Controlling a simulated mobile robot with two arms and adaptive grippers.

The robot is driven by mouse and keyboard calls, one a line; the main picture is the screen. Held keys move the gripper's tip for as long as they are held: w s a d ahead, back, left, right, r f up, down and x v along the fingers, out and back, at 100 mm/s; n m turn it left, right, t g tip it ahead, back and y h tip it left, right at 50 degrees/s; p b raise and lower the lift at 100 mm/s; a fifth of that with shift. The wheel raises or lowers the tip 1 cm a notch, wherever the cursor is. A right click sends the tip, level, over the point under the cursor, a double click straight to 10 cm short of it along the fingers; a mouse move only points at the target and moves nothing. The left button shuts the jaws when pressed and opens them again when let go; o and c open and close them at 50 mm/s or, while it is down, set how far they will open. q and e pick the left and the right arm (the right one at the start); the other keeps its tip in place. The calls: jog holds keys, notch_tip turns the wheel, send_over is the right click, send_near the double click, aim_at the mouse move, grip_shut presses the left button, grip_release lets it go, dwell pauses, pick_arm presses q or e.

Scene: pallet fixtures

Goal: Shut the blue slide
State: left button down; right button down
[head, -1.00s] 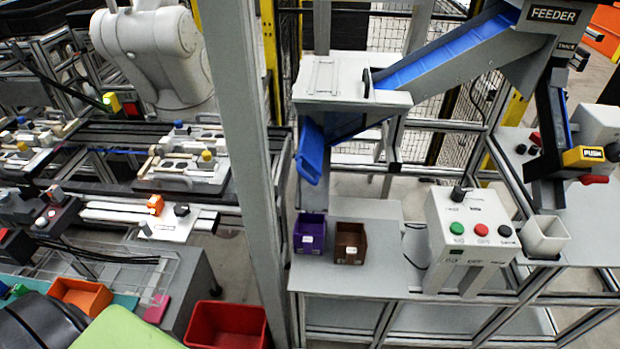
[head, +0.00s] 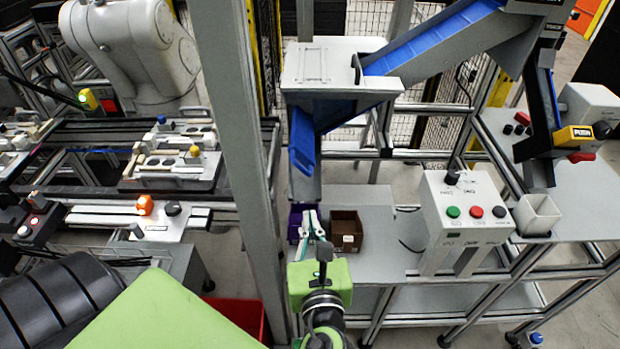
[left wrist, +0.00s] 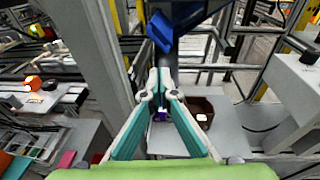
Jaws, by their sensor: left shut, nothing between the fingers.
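A blue chute piece (head: 303,142) hangs steeply at the lower left end of the feeder's channel, above the small bins; it also shows in the left wrist view (left wrist: 160,32). A long blue-lined ramp (head: 430,42) slopes down to the grey box top from the upper right. My left gripper (head: 312,222) is shut and empty, below the blue chute piece and in front of the purple bin (head: 295,222), which it partly hides. In the left wrist view its fingertips (left wrist: 159,92) meet below the blue piece, apart from it in the picture. My right gripper is not in view.
A brown bin (head: 346,230) stands right of the purple one on the grey shelf. A button box (head: 465,215) stands farther right, beside a white cup (head: 537,214). A thick grey post (head: 235,120) rises just left of my gripper. A red bin (head: 222,310) is low behind my arm.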

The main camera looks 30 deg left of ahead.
pick_arm(q)
jog(key=p, duration=0.4)
send_near(302, 170)
jog(key=x, duration=0.7)
jog(key=shift+w, duration=0.1)
